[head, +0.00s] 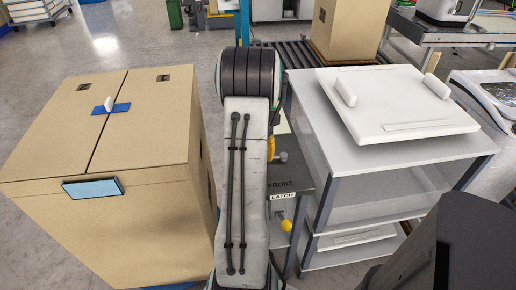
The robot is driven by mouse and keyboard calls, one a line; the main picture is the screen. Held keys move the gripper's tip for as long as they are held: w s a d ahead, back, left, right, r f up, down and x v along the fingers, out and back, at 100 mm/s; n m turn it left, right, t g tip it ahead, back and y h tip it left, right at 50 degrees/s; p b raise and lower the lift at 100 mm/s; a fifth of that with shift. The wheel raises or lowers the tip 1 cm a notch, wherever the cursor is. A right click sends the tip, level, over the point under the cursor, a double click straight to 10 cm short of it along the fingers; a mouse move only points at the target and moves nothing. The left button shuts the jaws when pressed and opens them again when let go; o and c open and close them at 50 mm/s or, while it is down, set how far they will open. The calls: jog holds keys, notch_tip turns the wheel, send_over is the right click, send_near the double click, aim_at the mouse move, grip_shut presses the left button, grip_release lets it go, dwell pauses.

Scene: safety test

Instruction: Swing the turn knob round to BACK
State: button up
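A dark grey panel (302,172) stands between the cardboard box and the white shelf unit, partly covered by my arm. It carries a FRONT label (281,184) and a white LATCH label (284,196). A yellow ball-like handle (286,225) shows below the LATCH label. A yellow part (271,148) and a small grey-tan knob-like part (283,157) show above FRONT, at my arm's edge. I cannot tell which of these is the turn knob or where it points. No BACK label is visible. My gripper is not visible; my arm fills the middle of the view.
A large cardboard box (130,140) with blue pieces on it stands close on the left. A white shelf unit (330,110) with a white board (400,88) on top stands on the right. A roller conveyor (296,52) with a carton (345,28) lies behind. Grey floor (150,35) is clear at the back left.

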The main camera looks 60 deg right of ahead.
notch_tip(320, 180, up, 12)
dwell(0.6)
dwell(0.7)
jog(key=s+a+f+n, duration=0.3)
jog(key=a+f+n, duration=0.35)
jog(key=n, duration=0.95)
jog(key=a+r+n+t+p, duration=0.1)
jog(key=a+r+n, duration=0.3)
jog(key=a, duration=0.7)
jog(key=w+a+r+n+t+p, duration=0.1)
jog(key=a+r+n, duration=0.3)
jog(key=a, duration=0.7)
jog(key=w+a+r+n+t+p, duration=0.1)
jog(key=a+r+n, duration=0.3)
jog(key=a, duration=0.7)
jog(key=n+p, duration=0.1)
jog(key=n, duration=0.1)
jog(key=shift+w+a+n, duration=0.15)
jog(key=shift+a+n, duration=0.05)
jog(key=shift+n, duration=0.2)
